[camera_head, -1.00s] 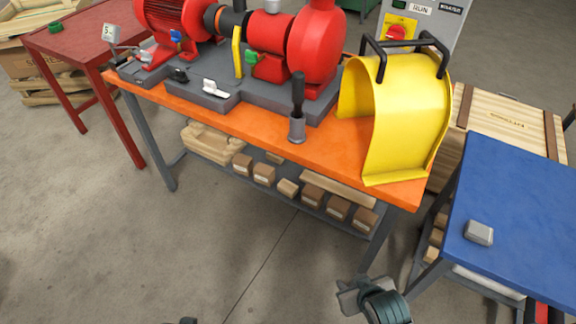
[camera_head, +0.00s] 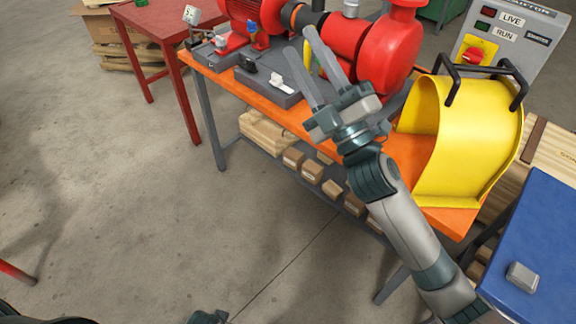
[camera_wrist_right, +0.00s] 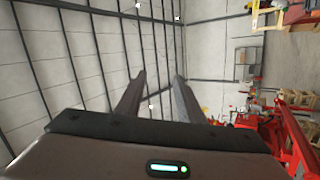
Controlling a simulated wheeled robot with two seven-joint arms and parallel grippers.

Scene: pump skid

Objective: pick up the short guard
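A yellow curved guard (camera_head: 468,140) with two black handles stands on the right end of the orange bench (camera_head: 262,101). It is the only large guard I can make out; whether it is the short one I cannot tell. My right gripper (camera_head: 299,40) is raised over the bench, left of the guard and apart from it. Its two long fingers are spread and empty, pointing up and left in the picture. The right wrist view also shows the fingers (camera_wrist_right: 155,85) apart with nothing between them. A dark piece at the bottom edge may be my left gripper (camera_head: 208,317); most of it is out of frame.
A red pump (camera_head: 385,45) and motor stand on the bench behind my right gripper, partly hidden by it. A grey control box (camera_head: 510,35) stands behind the guard. A blue table (camera_head: 545,225) with a small grey block (camera_head: 522,277) is at right.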

